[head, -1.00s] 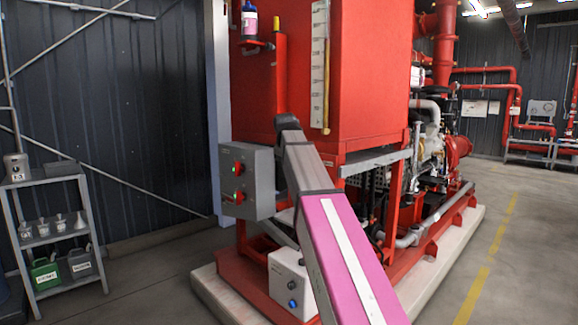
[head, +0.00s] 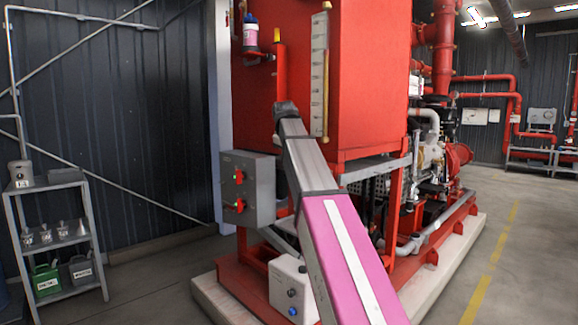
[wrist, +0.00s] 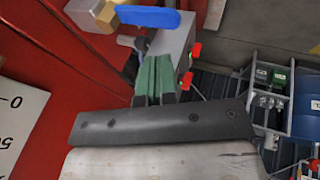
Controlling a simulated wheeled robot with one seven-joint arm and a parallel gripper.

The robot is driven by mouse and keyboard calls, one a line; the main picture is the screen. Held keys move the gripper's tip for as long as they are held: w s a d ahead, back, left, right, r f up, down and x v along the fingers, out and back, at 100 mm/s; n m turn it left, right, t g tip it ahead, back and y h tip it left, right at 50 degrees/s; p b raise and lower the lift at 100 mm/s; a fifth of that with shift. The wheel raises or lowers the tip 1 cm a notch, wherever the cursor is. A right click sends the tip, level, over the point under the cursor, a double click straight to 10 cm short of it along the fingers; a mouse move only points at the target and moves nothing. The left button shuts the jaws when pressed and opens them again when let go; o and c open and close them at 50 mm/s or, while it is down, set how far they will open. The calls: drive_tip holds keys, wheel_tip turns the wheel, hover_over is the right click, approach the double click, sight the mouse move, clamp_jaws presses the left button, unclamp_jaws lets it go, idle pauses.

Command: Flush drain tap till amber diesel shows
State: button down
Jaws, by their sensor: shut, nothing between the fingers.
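A brass tap (wrist: 103,12) with a blue lever (wrist: 148,17) shows at the top of the wrist view; I take it for the drain tap. My gripper (wrist: 158,62) has green fingers held together, with nothing between them. In this view its tips lie just below the lever; I cannot tell whether they touch it. In the head view my arm hides the gripper and the tap. The red tank (head: 372,80) carries a white gauge board (head: 319,75). I see no running liquid and no amber diesel.
A grey control box (head: 246,188) with red knobs is left of my arm, and also behind the fingers in the wrist view (wrist: 172,42). A white box (head: 291,287) sits low on the red skid. A shelf (head: 58,184) with cups and cans stands left. Floor is clear at right.

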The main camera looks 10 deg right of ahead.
drive_tip(key=d+v, duration=0.1)
drive_tip(key=v, duration=0.6)
drive_tip(key=shift+w+r, duration=0.25)
drive_tip(key=shift+r, duration=0.15)
idle(0.5)
